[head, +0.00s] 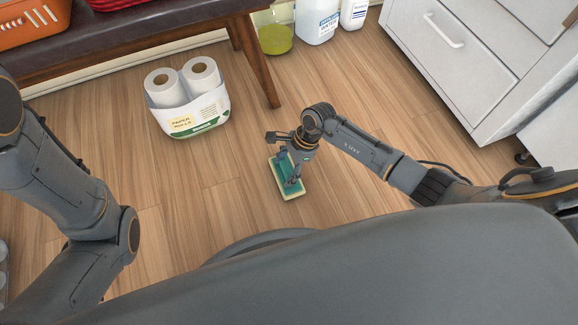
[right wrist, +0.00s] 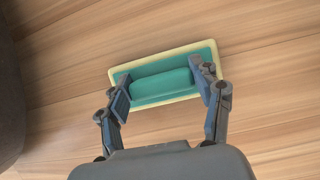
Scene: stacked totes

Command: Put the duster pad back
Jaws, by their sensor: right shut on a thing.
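The duster pad (head: 290,190) is a flat rectangle with a green top and a pale yellow edge. It is at the middle of the head view, over the wooden floor; whether it touches the floor I cannot tell. My right gripper (head: 291,172) comes down on it from above and is shut on it. In the right wrist view the pad (right wrist: 160,84) shows its raised green grip between the two fingers of my right gripper (right wrist: 164,90). Part of the pad is hidden by the fingers. My left arm shows at the left of the head view, but its gripper does not.
A white pack with two paper rolls (head: 198,120) stands on the floor to the left. A dark bench (head: 150,38) with an orange basket (head: 28,22) is behind. White jugs (head: 316,20) and a green container (head: 275,40) stand at the back. A white drawer cabinet (head: 450,60) is at right.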

